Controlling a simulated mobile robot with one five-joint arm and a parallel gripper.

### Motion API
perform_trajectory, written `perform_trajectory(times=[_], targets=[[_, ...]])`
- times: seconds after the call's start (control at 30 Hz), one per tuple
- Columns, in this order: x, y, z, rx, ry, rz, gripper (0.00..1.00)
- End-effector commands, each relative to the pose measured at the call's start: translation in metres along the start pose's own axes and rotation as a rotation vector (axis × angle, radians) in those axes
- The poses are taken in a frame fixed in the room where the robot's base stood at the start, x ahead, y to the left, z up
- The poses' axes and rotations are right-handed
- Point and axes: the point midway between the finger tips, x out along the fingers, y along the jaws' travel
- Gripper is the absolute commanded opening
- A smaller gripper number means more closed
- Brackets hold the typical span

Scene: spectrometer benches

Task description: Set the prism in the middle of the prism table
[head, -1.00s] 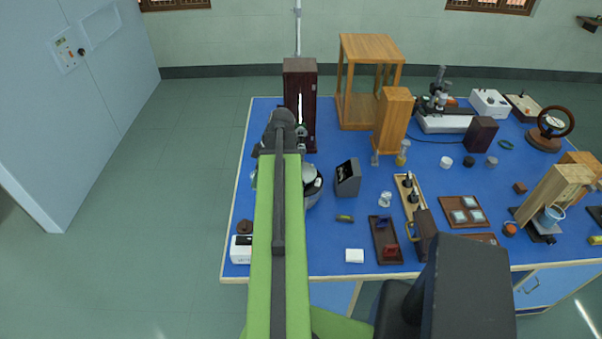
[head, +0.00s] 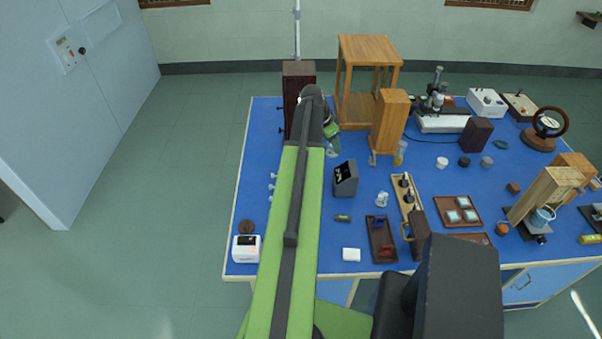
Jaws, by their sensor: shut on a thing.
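My gripper (head: 331,131) is at the far end of my green arm, over the back left of the blue bench, seen small and partly behind the arm's dark wrist. A small pale-green glassy piece, which looks like the prism (head: 332,149), hangs at its fingers, and the gripper is shut on it. The prism's exact shape and tilt are too small to tell. The prism table cannot be made out. My arm covers the part of the bench where a round dark-and-grey instrument showed earlier; small silver knobs (head: 272,187) stick out left of the arm.
A dark wooden case (head: 298,75) stands behind my wrist. A wooden frame (head: 368,48) and a wooden block (head: 390,122) stand to the right. A grey slanted box (head: 345,179) is right of my arm. A white device (head: 246,248) sits at the front left corner.

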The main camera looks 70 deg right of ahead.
Motion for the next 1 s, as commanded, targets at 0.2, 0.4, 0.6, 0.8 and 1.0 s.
perform_trajectory(times=[0.2, 0.4, 0.6, 0.8, 1.0], targets=[[0.006, -0.003, 0.008, 0.023, 0.0, 0.009, 0.0], [0.022, -0.028, 0.062, 0.019, -0.001, 0.008, 0.0], [0.029, -0.05, 0.107, 0.021, -0.001, 0.008, 0.0], [0.027, -0.057, 0.12, 0.023, -0.001, 0.009, 0.0], [0.043, -0.056, 0.126, 0.023, -0.001, 0.009, 0.0]])
